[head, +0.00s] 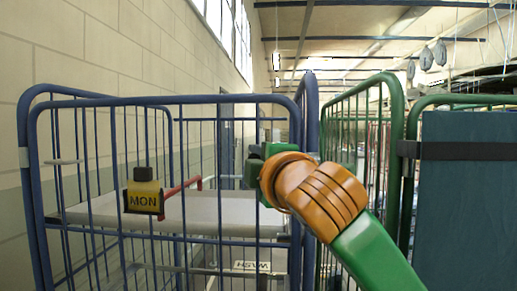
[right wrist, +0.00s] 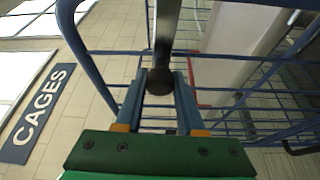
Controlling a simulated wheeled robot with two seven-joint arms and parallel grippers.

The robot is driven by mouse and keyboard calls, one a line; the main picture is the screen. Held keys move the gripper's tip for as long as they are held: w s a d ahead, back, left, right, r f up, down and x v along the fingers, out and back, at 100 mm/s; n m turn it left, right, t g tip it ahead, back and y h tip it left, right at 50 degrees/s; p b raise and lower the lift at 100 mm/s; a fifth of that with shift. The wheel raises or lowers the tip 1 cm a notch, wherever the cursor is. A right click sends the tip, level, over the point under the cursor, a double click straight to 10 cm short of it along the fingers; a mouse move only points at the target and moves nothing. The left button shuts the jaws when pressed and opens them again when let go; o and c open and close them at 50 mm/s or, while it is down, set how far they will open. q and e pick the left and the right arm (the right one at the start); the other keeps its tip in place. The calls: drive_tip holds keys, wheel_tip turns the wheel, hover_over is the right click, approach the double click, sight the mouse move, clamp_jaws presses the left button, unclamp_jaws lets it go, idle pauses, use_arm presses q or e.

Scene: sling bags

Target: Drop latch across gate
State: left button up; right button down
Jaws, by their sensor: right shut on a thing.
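The blue wire gate (head: 170,100) of a cage trolley stands upright across the front in the head view. A grey bar with a dark round end, seemingly the latch (right wrist: 166,35), runs down the middle of the right wrist view. My right gripper (right wrist: 160,84) is shut on it near the dark end, one finger on each side. In the head view my right gripper (head: 256,165) is at the gate's right side, and its fingertips and the latch are mostly hidden there. My left gripper is out of view.
A green cage (head: 393,110) and a dark teal panel (head: 467,200) stand close on the right. A block wall (head: 60,45) rises on the left.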

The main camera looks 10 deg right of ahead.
drive_tip(key=shift+f+n, duration=0.4)
drive_tip(key=shift+f, duration=0.15)
drive_tip(key=c, duration=0.5)
unclamp_jaws()
drive_tip(key=shift+w, duration=0.1)
drive_tip(key=s+b, duration=0.1)
drive_tip(key=s, duration=0.1)
drive_tip(key=s+b, duration=0.1)
drive_tip(key=s, duration=0.1)
drive_tip(key=s+b, duration=0.1)
drive_tip(key=s, duration=0.2)
drive_tip(key=shift+d+b, duration=0.4)
